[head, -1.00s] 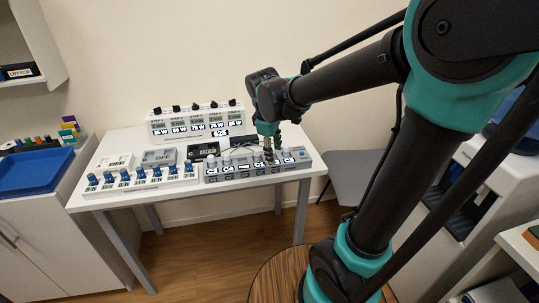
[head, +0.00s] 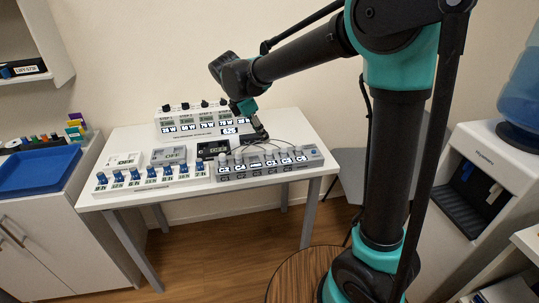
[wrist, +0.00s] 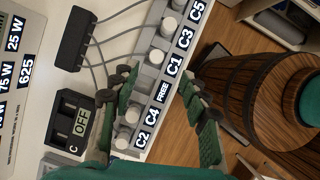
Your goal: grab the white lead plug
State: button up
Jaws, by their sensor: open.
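In the wrist view I see the white plugs at C4 (wrist: 132,114), C2 (wrist: 122,139), C1 (wrist: 156,57) and C3 (wrist: 168,27). Which one is the lead plug of the task I cannot tell. The strip also shows in the head view (head: 226,178). My gripper (wrist: 158,80) is open, its fingers apart on either side of the strip in the picture. In the head view my gripper (head: 258,133) is above the table behind the strip.
Thin grey leads run from a black box (wrist: 82,38) towards the strip. A black-and-white OFF switch (wrist: 80,122) lies beside it. A row of blue knobs (head: 135,174) and a display panel (head: 188,119) share the white table. A wooden barrel (wrist: 250,85) stands beyond the table edge.

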aim_at(269, 148)
jog(key=x, duration=0.4)
jog(key=shift+f, duration=0.15)
jog(key=shift+w+x, duration=0.15)
jog(key=shift+x, duration=1.2)
jog(key=shift+w+x, duration=0.1)
jog(key=shift+x, duration=1.25)
jog(key=shift+a, duration=0.2)
grip_shut()
